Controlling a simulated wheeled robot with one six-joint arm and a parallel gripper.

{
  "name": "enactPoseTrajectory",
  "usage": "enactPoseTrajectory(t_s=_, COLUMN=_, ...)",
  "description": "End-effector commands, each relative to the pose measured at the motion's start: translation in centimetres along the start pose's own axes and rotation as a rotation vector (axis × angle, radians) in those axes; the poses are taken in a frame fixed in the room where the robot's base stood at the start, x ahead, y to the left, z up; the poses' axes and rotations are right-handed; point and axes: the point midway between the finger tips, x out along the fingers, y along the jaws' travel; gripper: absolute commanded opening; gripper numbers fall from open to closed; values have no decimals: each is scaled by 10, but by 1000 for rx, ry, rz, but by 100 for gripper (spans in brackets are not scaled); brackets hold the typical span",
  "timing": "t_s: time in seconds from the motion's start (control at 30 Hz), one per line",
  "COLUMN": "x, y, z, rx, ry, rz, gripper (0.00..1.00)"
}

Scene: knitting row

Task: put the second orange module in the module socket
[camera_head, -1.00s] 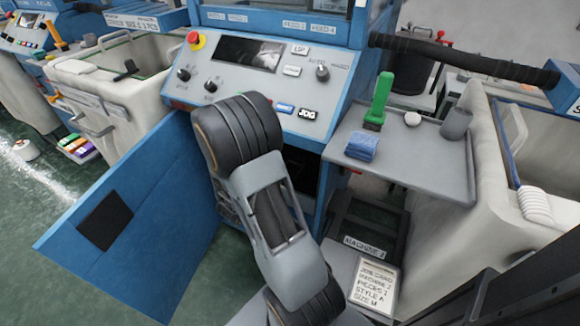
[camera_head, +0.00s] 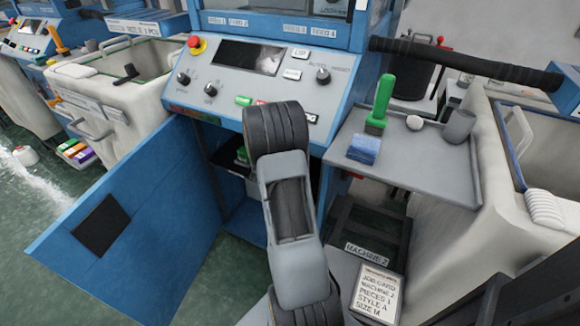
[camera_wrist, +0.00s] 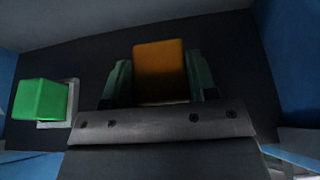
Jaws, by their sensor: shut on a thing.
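In the wrist view an orange module (camera_wrist: 160,62) stands between the two fingers of my gripper (camera_wrist: 158,82), which is shut on it. The gripper and the module are inside the dark machine cabinet. To the left in the wrist view a green module (camera_wrist: 40,98) sits at a pale square socket frame (camera_wrist: 70,118). Any socket under or behind the orange module is hidden, so I cannot tell if it touches one. In the head view my arm hides the gripper and the orange module.
The blue cabinet door (camera_head: 130,205) hangs open to the left. The control panel (camera_head: 225,88) is above the opening. At the right a grey shelf (camera_head: 430,165) holds a green-handled brush (camera_head: 382,100), a blue block (camera_head: 364,148) and a grey cup (camera_head: 459,126).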

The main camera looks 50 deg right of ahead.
Motion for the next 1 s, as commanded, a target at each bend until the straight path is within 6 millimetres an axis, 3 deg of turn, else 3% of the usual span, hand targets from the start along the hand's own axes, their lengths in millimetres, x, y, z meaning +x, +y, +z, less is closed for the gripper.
enactPoseTrajectory(t_s=0.17, x=9, y=0, z=-23, rx=-1, ry=2, rz=0, gripper=26)
enactPoseTrajectory(t_s=0.6, x=11, y=0, z=-27, rx=1, ry=0, rz=0, gripper=26)
enactPoseTrajectory(t_s=0.63, x=10, y=0, z=-26, rx=1, ry=0, rz=0, gripper=55)
enactPoseTrajectory(t_s=0.87, x=10, y=0, z=-26, rx=0, ry=1, rz=0, gripper=77)
enactPoseTrajectory(t_s=1.0, x=10, y=0, z=-26, rx=0, ry=1, rz=0, gripper=78)
